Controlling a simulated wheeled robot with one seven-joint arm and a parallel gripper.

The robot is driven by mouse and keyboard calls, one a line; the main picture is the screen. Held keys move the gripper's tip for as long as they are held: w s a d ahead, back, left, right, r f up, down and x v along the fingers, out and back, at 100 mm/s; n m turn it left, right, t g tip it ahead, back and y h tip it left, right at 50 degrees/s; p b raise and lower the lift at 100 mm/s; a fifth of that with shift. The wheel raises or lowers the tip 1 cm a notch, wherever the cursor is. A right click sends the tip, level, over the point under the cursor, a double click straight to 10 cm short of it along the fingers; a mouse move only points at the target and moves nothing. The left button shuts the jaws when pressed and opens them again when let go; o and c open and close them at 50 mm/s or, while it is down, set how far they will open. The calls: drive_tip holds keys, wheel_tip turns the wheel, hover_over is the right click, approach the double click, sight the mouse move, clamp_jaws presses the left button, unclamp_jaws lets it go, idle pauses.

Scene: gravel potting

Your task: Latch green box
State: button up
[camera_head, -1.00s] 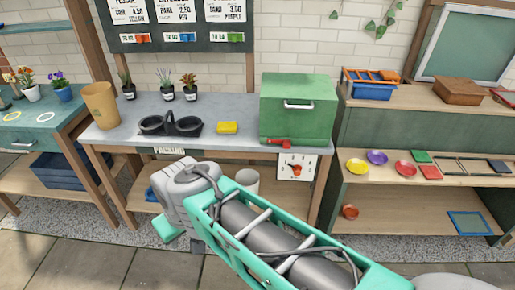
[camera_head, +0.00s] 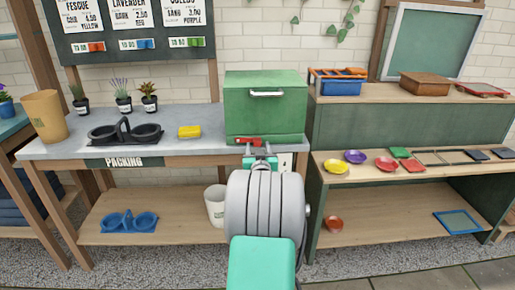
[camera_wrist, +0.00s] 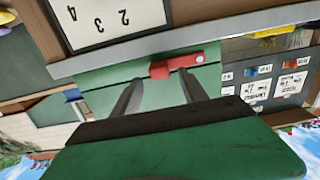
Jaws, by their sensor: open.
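The green box (camera_head: 265,110) stands on the right end of the grey-topped bench, its front panel with a white handle (camera_head: 266,94) looking shut. A red latch lever (camera_head: 246,141) lies low at its front edge, roughly level. My gripper (camera_head: 261,160) is just below and in front of the lever, partly hidden by my wrist in the head view. In the wrist view, my gripper (camera_wrist: 160,78) is open with two dark fingers pointing at the red lever (camera_wrist: 175,66). The lever appears just beyond the fingertips; contact cannot be told. The green box (camera_wrist: 100,78) lies behind it.
A white bucket (camera_head: 215,205) is below. Shelves (camera_head: 400,130) with coloured dishes stand close on the right.

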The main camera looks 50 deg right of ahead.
drive_tip(key=shift+x, duration=1.45)
drive_tip(key=shift+c, duration=0.5)
clamp_jaws()
